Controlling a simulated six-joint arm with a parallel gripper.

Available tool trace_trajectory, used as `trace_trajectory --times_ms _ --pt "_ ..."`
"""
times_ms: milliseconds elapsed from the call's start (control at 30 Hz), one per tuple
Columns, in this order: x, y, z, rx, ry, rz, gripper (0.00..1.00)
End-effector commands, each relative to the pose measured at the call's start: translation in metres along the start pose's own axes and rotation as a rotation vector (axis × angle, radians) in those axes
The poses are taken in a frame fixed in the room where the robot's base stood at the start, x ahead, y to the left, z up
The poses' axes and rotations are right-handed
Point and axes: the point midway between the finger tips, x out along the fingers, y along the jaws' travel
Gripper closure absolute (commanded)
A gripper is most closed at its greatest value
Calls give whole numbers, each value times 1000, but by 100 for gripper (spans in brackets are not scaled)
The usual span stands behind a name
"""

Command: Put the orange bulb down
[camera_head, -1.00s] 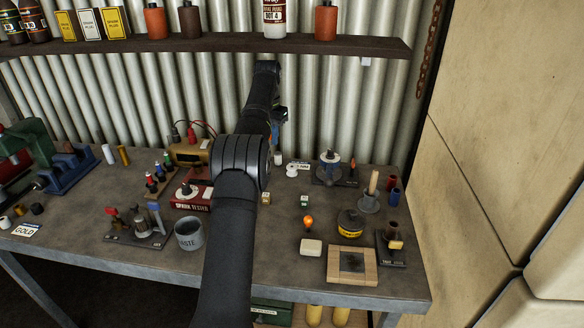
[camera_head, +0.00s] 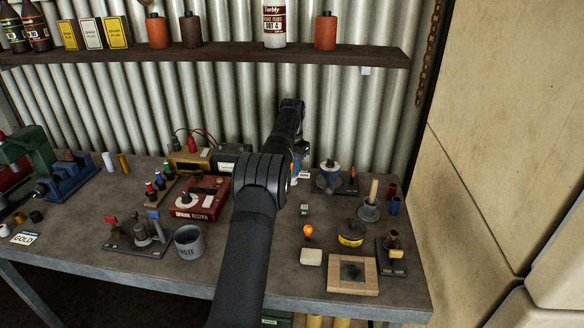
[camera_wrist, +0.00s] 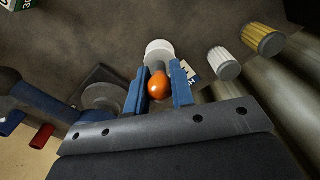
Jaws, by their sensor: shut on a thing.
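My gripper (camera_wrist: 158,88) has its two blue fingers closed on an orange bulb (camera_wrist: 158,83), which sits between them. A round white piece (camera_wrist: 159,50) lies just past the bulb in the wrist view, with a small white label card (camera_wrist: 189,69) beside it. I cannot tell whether the bulb touches the white piece. In the head view my gripper (camera_head: 297,166) is low over the back of the bench, mostly behind my arm, with a bit of orange showing. Another orange bulb (camera_head: 308,230) stands on the bench nearer the front.
A red tester (camera_head: 203,198) is to the left. The corrugated wall (camera_head: 345,110) is close behind.

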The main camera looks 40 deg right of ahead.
Motion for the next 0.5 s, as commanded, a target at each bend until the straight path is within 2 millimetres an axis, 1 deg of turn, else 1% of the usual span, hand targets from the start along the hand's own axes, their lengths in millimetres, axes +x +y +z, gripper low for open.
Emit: trace_trajectory --times_ms 367,400,467,500 --pt "5 0 0 0 1 -1 91" --pt "4 0 0 0 2 -1 70" --pt "4 0 0 0 2 -1 59" --pt "4 0 0 0 2 -1 56"
